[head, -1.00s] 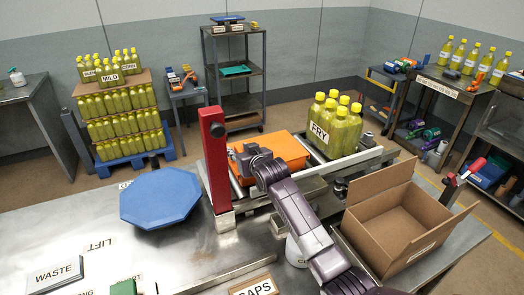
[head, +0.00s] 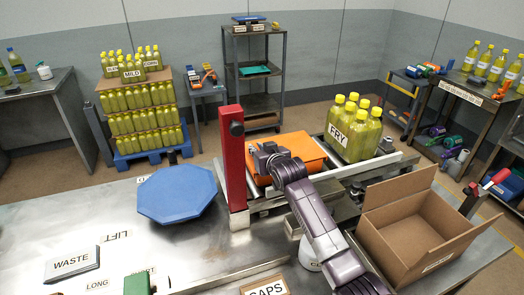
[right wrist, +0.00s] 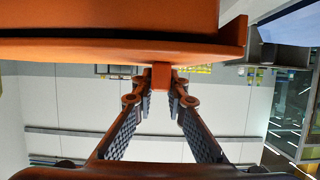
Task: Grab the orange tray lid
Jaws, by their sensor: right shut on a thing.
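The orange tray lid (head: 303,149) is at the conveyor between the red post and the FRY bottles. In the right wrist view the lid (right wrist: 120,50) fills the top of the picture, with a small orange tab (right wrist: 161,74) sticking out of it. My right gripper (right wrist: 161,92) has its fingertips around this tab and is shut on it. In the head view my right gripper (head: 262,158) is at the lid's left side, and my purple arm covers part of the lid. I cannot tell whether the lid is raised. My left gripper is not in view.
The red post (head: 232,160) stands just left of the lid. FRY bottles (head: 354,128) stand to its right on the conveyor. An open cardboard box (head: 415,225) is at front right. A blue octagonal plate (head: 177,193) lies left on the metal table, near a WASTE block (head: 72,262).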

